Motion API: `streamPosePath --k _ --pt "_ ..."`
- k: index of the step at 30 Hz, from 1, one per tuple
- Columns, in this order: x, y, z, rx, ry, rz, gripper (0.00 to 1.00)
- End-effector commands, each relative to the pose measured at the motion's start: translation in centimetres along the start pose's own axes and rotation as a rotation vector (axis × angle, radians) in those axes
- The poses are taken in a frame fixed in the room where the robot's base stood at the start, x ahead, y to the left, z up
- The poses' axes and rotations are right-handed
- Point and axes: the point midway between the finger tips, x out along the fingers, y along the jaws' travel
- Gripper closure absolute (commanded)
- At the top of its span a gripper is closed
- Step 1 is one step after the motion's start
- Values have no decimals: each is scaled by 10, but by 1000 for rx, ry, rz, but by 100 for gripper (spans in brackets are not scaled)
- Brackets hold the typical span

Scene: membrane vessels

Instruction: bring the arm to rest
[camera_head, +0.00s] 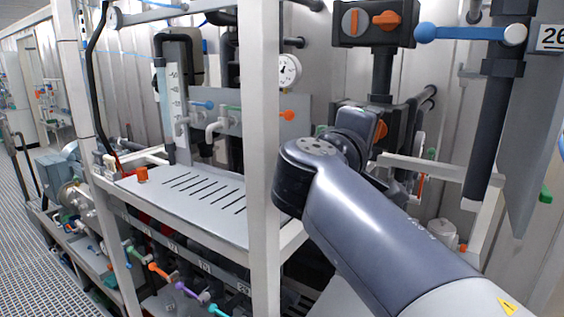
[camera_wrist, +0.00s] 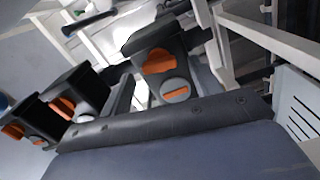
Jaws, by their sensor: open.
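My arm (camera_head: 375,225) reaches up from the lower right of the head view to a rounded joint beside a white upright post. Beyond this joint, a darker wrist part (camera_head: 352,140) points away toward the pipework, in front of a dark valve body. My gripper's fingers do not show in the head view; the arm and wrist hide that area. The wrist view shows no fingertips either. A broad grey-blue surface with a dark, bolted edge fills its lower part. No held object shows in either view.
The white post (camera_head: 264,200) stands close left of my arm joint. A slotted shelf (camera_head: 200,205) lies left. A dark box with orange knobs (camera_head: 374,22) and a blue-handled lever (camera_head: 470,33) are above. Dark boxes with orange knobs (camera_wrist: 158,62) also show in the wrist view.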

Motion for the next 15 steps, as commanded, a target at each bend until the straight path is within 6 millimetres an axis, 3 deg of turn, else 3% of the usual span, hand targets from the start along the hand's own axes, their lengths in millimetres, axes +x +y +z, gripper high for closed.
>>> streamPosePath --k 6,15 --pt "12 0 0 0 -1 -1 40" --pt "13 0 0 3 0 0 40"
